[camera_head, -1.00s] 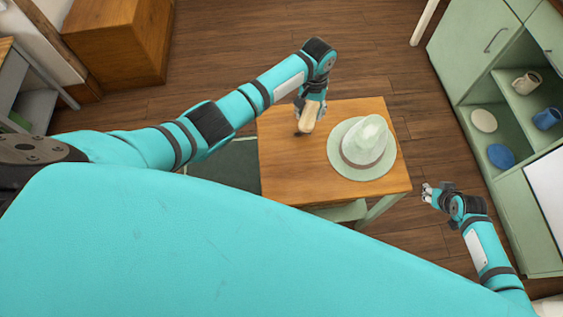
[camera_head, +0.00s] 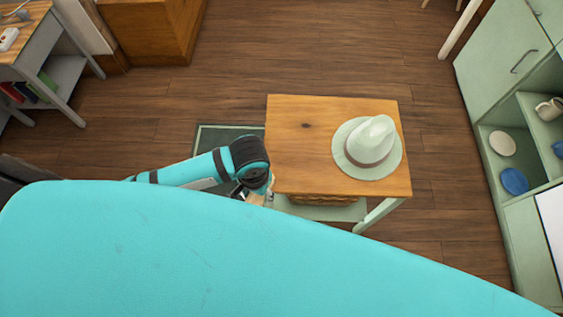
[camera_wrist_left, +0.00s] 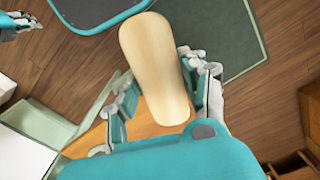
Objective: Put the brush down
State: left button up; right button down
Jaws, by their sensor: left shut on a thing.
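The brush shows in the left wrist view as a pale wooden oval (camera_wrist_left: 155,65), between the two fingers of my left gripper (camera_wrist_left: 160,90). My left gripper is shut on it. In the head view, this gripper (camera_head: 255,192) is beside the left front corner of the small wooden table (camera_head: 300,150). Only a small pale part of the brush shows there, and my own body hides much of the hand. My right gripper (camera_wrist_left: 18,24) shows at the upper left edge of the left wrist view. It is too small to tell its state, and it is out of the head view.
A pale green hat (camera_head: 372,150) sits on the right of the tabletop; the left part is clear. A basket (camera_head: 322,199) sits below the tabletop. A dark green mat (camera_head: 225,138) lies left of the table. A green cabinet (camera_head: 500,75) stands at right.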

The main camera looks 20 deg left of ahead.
pick_arm(q)
jog(key=shift+s, duration=0.15)
jog(key=w, duration=0.4)
jog(key=w+d+f, duration=0.1)
jog(key=w, duration=0.9)
jog(key=shift+w+d+f, duration=0.15)
jog(key=shift+d, duration=0.2)
jog(key=shift+w+f, duration=0.2)
jog(key=shift+f, duration=0.7)
jog(key=shift+w+f, duration=0.2)
jog(key=shift+f, duration=0.7)
jog(key=o, duration=1)
jog(key=shift+f, duration=0.1)
notch_tip(320, 180, up, 12)
jog(key=shift+r+p, duration=0.15)
jog(key=shift+p, duration=0.2)
